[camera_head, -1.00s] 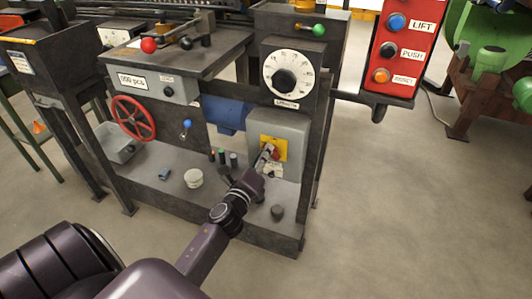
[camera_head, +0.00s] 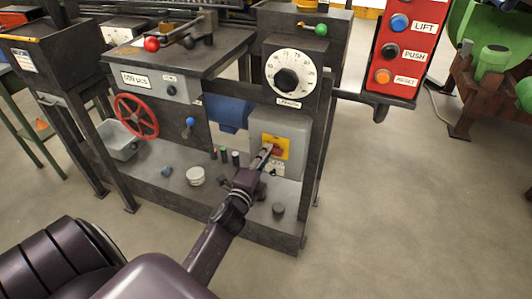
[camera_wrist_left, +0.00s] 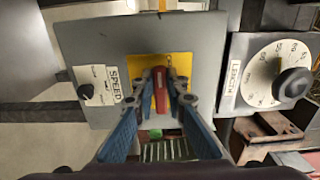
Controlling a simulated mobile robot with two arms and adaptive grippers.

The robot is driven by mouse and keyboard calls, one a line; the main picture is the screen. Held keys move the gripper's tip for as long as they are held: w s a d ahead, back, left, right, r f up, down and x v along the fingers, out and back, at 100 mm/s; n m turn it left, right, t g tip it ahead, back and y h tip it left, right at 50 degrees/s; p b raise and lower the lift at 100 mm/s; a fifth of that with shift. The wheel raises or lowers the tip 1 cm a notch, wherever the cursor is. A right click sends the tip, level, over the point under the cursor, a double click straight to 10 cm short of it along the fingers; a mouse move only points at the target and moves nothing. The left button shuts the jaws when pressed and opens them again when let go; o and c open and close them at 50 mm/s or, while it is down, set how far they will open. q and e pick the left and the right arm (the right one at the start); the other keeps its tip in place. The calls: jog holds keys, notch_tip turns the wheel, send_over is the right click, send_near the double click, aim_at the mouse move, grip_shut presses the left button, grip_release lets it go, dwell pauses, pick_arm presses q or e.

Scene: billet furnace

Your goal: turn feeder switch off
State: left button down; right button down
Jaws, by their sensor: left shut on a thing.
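The feeder switch is a red handle (camera_wrist_left: 160,90) on a yellow plate (camera_head: 271,142), fixed to a grey box (camera_head: 296,132) low on the machine. My left gripper (camera_head: 266,152) reaches it from the front. In the left wrist view its two blue-sided fingers (camera_wrist_left: 161,103) stand on either side of the red handle and are shut on it. There the handle lies along the picture's vertical; in the head view the fingers partly hide it. My right gripper is not in view.
Short dark posts (camera_head: 278,210) and a pale round piece (camera_head: 195,175) stand on the lower shelf.

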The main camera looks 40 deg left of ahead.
pick_arm(q)
jog(key=shift+f, duration=0.1)
dwell(0.3)
jog(key=c, duration=1.9)
grip_release()
jog(key=shift+c, duration=0.2)
jog(key=shift+s, duration=0.1)
jog(key=v, duration=1.1)
jog(key=shift+s+d, duration=0.2)
jog(key=shift+s, duration=0.2)
